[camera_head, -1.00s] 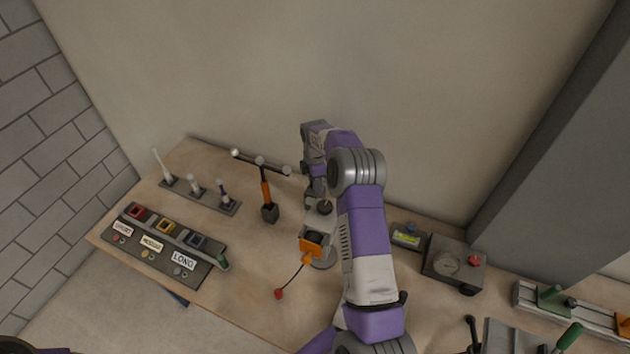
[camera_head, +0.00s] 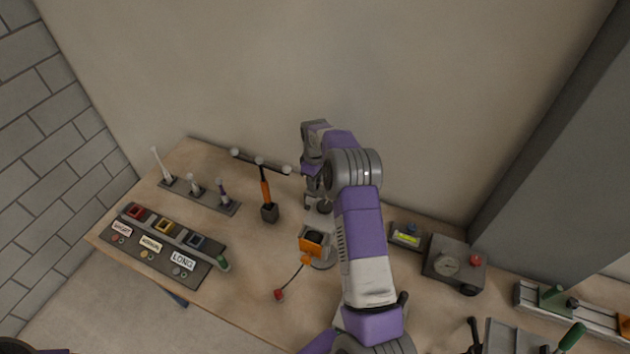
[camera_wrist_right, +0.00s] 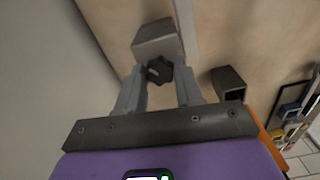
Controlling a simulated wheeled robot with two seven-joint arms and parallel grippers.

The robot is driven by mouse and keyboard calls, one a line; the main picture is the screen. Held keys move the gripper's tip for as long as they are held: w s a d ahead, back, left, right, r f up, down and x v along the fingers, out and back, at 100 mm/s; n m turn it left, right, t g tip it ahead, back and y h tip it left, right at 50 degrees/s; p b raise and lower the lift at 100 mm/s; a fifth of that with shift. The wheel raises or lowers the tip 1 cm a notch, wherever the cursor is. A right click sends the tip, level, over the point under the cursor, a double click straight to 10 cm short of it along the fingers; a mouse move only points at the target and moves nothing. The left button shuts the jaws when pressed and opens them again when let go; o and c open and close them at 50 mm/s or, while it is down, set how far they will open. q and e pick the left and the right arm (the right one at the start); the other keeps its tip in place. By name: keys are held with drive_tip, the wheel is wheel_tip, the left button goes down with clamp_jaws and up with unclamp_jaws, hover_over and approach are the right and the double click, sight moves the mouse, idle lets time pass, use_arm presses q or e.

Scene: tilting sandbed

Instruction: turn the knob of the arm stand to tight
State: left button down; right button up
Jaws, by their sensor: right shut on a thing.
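The knob (camera_wrist_right: 160,70) is black and lobed, and sits against a grey metal block (camera_wrist_right: 158,38) of the arm stand in the right wrist view. My right gripper (camera_wrist_right: 158,88) has its two grey fingers on either side of the knob, shut on it. In the head view the dark knob (camera_head: 324,207) shows just below the right gripper (camera_head: 317,197), and my right arm hides part of the stand. An orange piece (camera_head: 309,242) stands below it by a round grey base (camera_head: 323,260). My left gripper is not in view.
A red-tipped lever (camera_head: 279,294) reaches out in front. A wall rises behind.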

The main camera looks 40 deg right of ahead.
drive_tip(key=m, duration=0.5)
drive_tip(key=shift+m, duration=2.3)
drive_tip(key=o, duration=1)
drive_tip(key=shift+o, duration=0.2)
drive_tip(key=shift+r, duration=0.1)
wheel_tip(320, 180, up, 8)
drive_tip(key=shift+f, duration=0.25)
